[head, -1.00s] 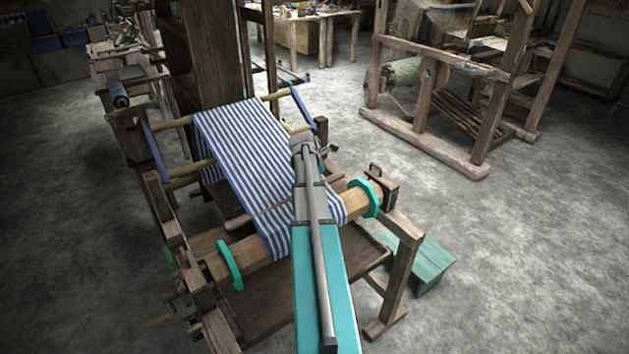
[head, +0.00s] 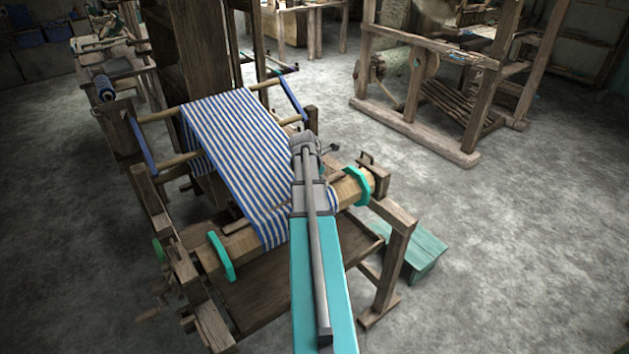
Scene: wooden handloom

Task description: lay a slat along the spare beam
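The wooden handloom carries blue-and-white striped cloth (head: 238,140) that runs down to a thick pale front beam (head: 242,244) with turquoise end discs. A thin wooden strip (head: 234,226) lies across the cloth just above this beam; I cannot tell if it is a loose slat. No slat is clearly seen in my grip. I cannot tell which beam is the spare one. My arm reaches up over the right part of the cloth and beam, hiding part of both. My gripper (head: 328,149) is small and dark at its far end, its fingers not clear.
A second wooden frame (head: 413,135) with several poles on its base stands at the upper right. Grey floor (head: 530,240) is clear at right.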

